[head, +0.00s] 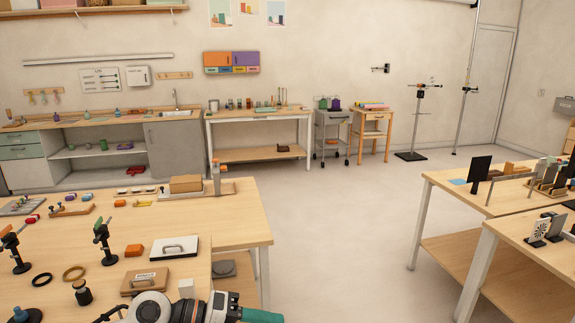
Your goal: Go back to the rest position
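Part of one of my arms shows at the bottom edge, left of centre, with white and dark joints. It looks like my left arm. A dark end part, likely my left gripper (229,307), is cut off by the frame's edge. A teal piece (262,315) lies against it; I cannot tell whether it is gripped. The fingers cannot be made out. My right gripper is not in view. The arm is in front of the near edge of the left wooden table (235,229).
The left table holds a tan case (145,281), a white case (175,248), small clamp stands (104,240) and rings (74,273). Tables (436,183) with props stand at the right. Open floor (345,240) lies between. A back workbench (258,117) and trolley (333,119) line the wall.

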